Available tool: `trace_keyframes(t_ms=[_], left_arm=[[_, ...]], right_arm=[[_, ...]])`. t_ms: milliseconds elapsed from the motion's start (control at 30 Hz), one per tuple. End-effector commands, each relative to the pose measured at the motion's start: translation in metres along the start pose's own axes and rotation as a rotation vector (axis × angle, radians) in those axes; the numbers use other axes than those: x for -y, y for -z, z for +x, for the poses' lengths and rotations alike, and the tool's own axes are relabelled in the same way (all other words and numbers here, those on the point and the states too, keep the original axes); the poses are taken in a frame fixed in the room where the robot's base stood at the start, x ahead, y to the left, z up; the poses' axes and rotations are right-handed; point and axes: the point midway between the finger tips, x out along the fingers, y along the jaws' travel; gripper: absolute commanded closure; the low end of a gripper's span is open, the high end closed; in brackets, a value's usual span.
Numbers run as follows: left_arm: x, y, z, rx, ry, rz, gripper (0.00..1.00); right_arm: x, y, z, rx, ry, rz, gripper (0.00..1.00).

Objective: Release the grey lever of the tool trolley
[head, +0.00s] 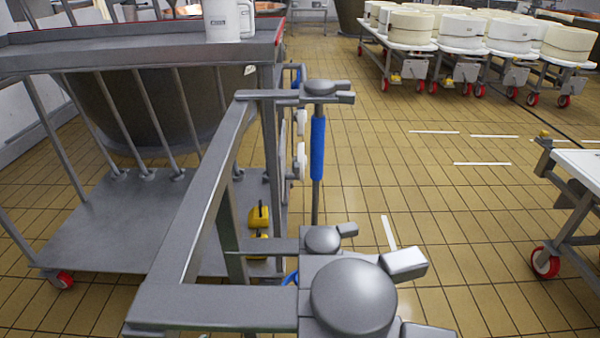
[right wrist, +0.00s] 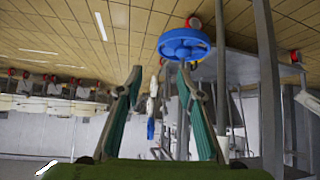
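The tool trolley (head: 150,50) stands at the left in the head view, with a grey top and a lower shelf. A grey bar frame with round caps fills the foreground beside it; I cannot tell whether it belongs to the trolley. A grey rod with a blue grip (head: 318,150) stands upright by this frame. I cannot tell for certain which part is the grey lever. My right gripper (right wrist: 159,68) is open, its teal-padded fingers apart, in the upside-down right wrist view. A blue wheel (right wrist: 187,44) shows beyond its fingertips. My left gripper is not in view.
A white mug (head: 228,20) stands on the trolley top. Yellow parts (head: 258,217) show near its lower shelf. White carts with cheese-like drums (head: 460,35) stand at the back right. Another wheeled cart (head: 575,200) is at the right edge. The tiled floor between is clear.

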Motion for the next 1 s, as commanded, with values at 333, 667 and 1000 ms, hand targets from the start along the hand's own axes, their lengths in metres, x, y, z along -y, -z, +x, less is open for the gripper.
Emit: trace_keyframes(t_ms=[333, 667, 1000], left_arm=[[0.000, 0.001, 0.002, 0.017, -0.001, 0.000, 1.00], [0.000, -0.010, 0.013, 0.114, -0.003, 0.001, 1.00], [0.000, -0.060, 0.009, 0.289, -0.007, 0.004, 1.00]], right_arm=[[0.000, 0.001, 0.002, 0.018, 0.001, 0.000, 0.72], [0.000, -0.010, 0.013, 0.115, 0.003, 0.000, 0.72], [0.000, -0.060, 0.009, 0.289, 0.007, -0.004, 0.72]])
